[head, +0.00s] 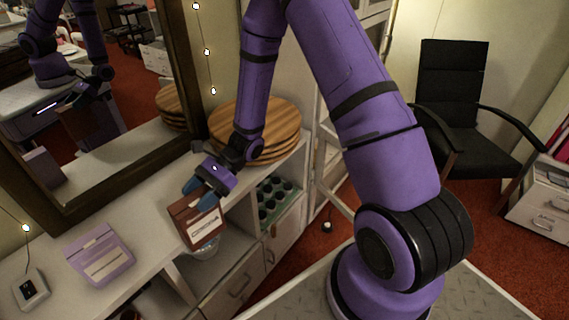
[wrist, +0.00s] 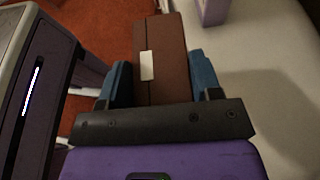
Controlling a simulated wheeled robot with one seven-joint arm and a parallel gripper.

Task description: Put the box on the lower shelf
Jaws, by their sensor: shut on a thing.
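My gripper (head: 200,193) is shut on a brown box (head: 199,226) with a white label. Its blue fingers press on two opposite sides of the box, which also shows in the wrist view (wrist: 162,60). The box is held at the front edge of the white cabinet top (head: 150,205), slightly tilted. In the head view it overlaps the edge and part of the open shelf space below. The lower shelf (head: 228,262) lies under the top, partly hidden by the box and by the top itself.
A purple box (head: 100,256) and a small white device (head: 31,288) stand on the cabinet top to the left. Stacked round wooden boards (head: 256,125) are at the back. A clear bowl (head: 207,249) and a tray of dark cups (head: 277,199) occupy parts of the shelves.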

